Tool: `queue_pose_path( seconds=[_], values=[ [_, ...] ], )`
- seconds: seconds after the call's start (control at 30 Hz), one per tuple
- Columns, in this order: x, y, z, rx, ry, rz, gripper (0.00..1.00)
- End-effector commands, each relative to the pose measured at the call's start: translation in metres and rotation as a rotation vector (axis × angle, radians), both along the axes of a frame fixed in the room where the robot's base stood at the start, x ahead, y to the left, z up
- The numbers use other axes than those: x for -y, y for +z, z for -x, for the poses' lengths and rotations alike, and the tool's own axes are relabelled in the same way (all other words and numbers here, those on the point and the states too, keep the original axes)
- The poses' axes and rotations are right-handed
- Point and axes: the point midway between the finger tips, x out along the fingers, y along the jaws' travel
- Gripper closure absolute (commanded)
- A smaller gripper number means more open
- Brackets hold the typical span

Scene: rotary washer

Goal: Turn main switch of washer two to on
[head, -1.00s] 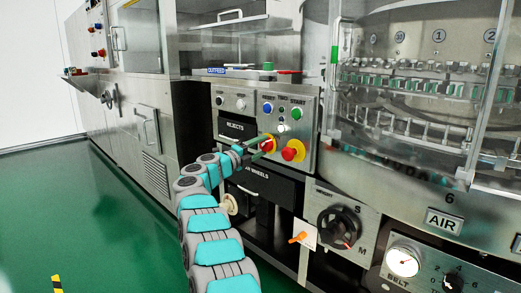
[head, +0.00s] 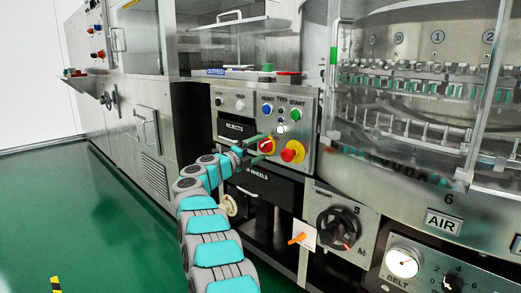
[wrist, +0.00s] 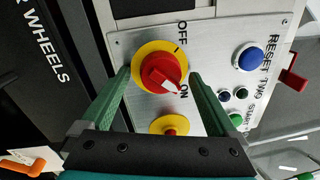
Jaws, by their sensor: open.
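The main switch (wrist: 163,72) is a red rotary knob on a yellow round plate, with OFF and ON printed beside it. In the wrist view, the knob's white mark points towards the ON label. My gripper (wrist: 159,77) is open, its two green fingers on either side of the knob. Whether either finger touches the knob cannot be told. In the head view, the switch (head: 266,147) is partly hidden by my gripper (head: 256,142), which reaches the panel from the left.
A red push button on yellow (head: 292,152) sits close beside the switch. Blue RESET (head: 267,109) and green START (head: 295,114) buttons are above. An orange-handled lever (head: 298,239) and a black selector knob (head: 338,228) are lower.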

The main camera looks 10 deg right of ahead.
Motion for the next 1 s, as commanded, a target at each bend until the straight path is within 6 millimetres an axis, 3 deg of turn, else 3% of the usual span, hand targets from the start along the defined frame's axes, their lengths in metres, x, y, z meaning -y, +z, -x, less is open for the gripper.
queue_pose_path(
  seconds=[0.6, 1.0],
  values=[
    [-0.058, -0.007, 0.041, -0.001, 0.002, 0.000, 0.06],
    [-0.062, -0.008, 0.045, 0.000, 0.000, 0.000, 0.06]
  ],
)
